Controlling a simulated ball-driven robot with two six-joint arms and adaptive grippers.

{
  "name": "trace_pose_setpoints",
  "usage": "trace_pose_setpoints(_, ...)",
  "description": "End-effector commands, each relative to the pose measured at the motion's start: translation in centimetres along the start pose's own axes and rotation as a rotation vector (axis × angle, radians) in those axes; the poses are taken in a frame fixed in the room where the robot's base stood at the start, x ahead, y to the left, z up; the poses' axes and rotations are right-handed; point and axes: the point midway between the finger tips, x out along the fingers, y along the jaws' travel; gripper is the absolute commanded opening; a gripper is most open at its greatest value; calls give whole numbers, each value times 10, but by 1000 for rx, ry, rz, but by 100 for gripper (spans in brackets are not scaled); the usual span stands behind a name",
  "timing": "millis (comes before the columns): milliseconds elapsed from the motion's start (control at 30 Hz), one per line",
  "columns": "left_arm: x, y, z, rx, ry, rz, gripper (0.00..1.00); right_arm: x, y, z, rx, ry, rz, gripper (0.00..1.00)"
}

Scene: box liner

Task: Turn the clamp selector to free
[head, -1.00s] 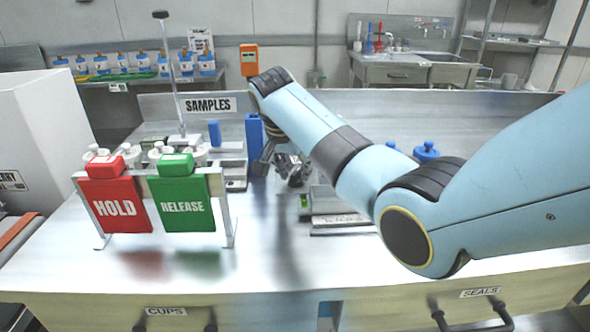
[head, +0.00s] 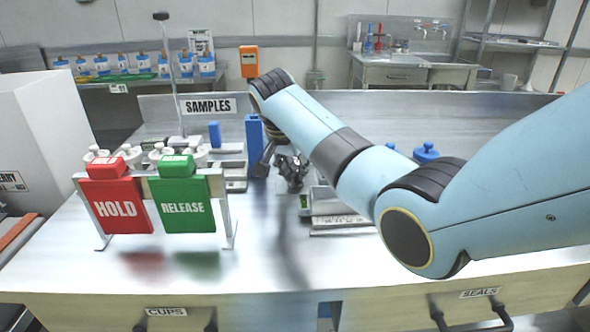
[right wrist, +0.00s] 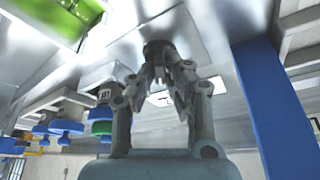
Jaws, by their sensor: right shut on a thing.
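My right gripper (head: 291,172) reaches down over the middle of the bench, beside a tall blue post (head: 256,147). In the right wrist view its fingers (right wrist: 167,82) are closed in at a small dark round knob (right wrist: 158,48), which looks like the clamp selector. The fingers appear shut on it. The knob's marking and pointing direction cannot be read, and in the head view the gripper hides it. My left gripper is not in view.
A red HOLD panel (head: 117,205) and a green RELEASE panel (head: 183,204) hang on a metal frame at the front left. Behind them are white-capped containers (head: 97,153). A low device (head: 336,203) stands right of the gripper.

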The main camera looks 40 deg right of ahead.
Motion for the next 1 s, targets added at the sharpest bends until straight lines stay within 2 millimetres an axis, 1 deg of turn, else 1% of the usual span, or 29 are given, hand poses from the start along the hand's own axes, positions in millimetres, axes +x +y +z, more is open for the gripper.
trace_pose_setpoints(167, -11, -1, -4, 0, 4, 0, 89, 0, 3, 0, -45, -2, -11, 0)
trace_pose_setpoints(367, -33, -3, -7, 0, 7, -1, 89, -2, 4, 0, -157, -4, -57, 0)
trace_pose_setpoints(700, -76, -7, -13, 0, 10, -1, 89, -2, 5, -1, -444, -5, -177, 0)
trace_pose_setpoints(1000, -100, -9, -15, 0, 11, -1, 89, 0, 5, -1, -694, -5, -282, 0)
